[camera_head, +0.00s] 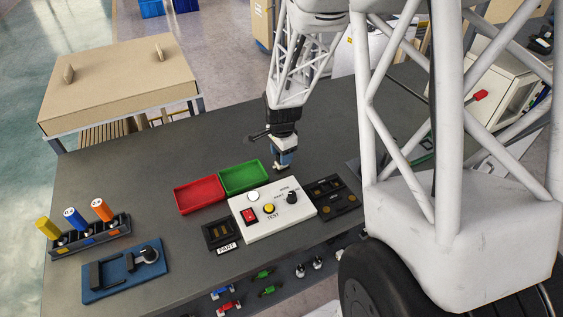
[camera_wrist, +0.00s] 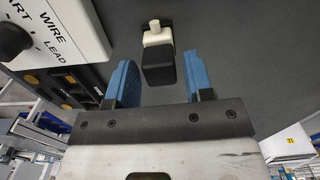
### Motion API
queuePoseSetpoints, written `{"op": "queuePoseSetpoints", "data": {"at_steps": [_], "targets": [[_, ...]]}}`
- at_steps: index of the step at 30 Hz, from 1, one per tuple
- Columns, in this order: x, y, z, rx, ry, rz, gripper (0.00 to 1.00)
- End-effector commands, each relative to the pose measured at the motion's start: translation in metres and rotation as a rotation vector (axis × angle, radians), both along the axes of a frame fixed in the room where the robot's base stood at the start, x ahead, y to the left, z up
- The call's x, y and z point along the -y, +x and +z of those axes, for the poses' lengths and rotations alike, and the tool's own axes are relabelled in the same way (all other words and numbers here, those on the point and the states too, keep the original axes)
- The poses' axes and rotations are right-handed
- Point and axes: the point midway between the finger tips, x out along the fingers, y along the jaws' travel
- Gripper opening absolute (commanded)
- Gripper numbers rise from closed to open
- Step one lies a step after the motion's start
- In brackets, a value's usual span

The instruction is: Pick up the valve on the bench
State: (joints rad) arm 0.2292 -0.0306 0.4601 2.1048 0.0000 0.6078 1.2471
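A small black block with a cream stem (camera_wrist: 159,66), which looks like the valve, lies on the grey bench (camera_head: 120,180). In the wrist view it sits between the blue fingers of my gripper (camera_wrist: 158,58), with a gap on each side. My gripper (camera_head: 282,160) is open and points down at the bench behind the white test box. In the head view the fingers largely hide the block, and I cannot tell their exact height over it.
The white test box (camera_head: 253,225) with knob and buttons stands in front of my gripper. A red tray (camera_head: 198,194) and a green tray (camera_head: 245,176) lie to the left. A black panel (camera_head: 333,195) is at right. The left bench holds a rack (camera_head: 92,240) and blue fixture (camera_head: 122,275).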

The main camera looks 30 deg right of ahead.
Motion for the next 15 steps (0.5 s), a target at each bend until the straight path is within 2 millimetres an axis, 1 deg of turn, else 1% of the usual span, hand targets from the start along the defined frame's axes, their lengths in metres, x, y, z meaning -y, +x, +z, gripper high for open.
{"op": "queuePoseSetpoints", "data": {"at_steps": [1,7,8,15], "targets": [[0.0,0.0001,0.0001,0.0,0.0,0.0,0.39],[0.0,0.0001,0.0001,0.0,0.0,0.0,0.09],[0.0001,0.0002,0.0002,0.0,0.0,0.0,0.07],[0.0001,0.0004,0.0043,0.001,0.0,0.0,0.07]]}}
